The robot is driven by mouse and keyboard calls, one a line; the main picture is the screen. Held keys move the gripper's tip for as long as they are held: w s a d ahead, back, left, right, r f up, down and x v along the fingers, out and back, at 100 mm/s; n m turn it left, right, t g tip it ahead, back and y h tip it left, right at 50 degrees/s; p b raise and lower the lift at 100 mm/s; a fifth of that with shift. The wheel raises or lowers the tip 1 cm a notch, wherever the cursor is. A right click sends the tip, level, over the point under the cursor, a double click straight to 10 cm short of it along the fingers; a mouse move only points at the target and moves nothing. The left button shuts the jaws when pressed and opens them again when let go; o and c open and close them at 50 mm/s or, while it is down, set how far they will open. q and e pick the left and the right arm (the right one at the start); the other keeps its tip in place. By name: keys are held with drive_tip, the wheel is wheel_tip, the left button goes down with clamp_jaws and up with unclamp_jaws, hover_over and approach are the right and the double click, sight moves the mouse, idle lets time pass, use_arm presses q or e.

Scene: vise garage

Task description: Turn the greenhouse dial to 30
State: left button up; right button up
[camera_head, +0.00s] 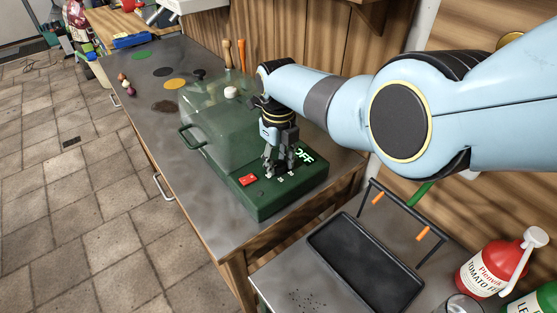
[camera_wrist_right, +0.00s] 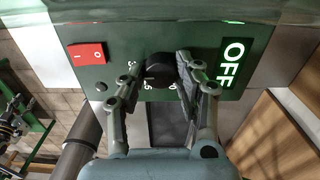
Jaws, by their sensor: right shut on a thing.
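The greenhouse (camera_head: 257,207) is a green box with a clear lid (camera_head: 215,120) on the metal bench. Its front panel (camera_wrist_right: 205,35) fills the top of the right wrist view. The greenhouse dial (camera_wrist_right: 160,68) is a round black knob, with partly hidden white numbers around it. My right gripper (camera_head: 276,168) reaches down to the panel, and its two fingers (camera_wrist_right: 159,76) are closed on either side of the dial. In the head view the gripper hides the dial. The lit display (camera_wrist_right: 231,66) reads OFF. My left gripper is out of view.
A red rocker switch (camera_wrist_right: 87,53) sits left of the dial. A black tray (camera_head: 365,265) and a red tomato feed bottle (camera_head: 490,268) stand at the lower right. Coloured discs (camera_head: 175,84) and small vegetables (camera_head: 124,82) lie farther back on the bench.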

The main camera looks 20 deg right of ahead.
sight(278, 164)
drive_tip(key=shift+w+m, duration=0.1)
drive_tip(key=shift+m, duration=0.2)
drive_tip(key=o, duration=1.2)
drive_tip(key=shift+c, duration=0.2)
drive_tip(key=shift+r, duration=0.1)
wheel_tip(278, 164, up, 12)
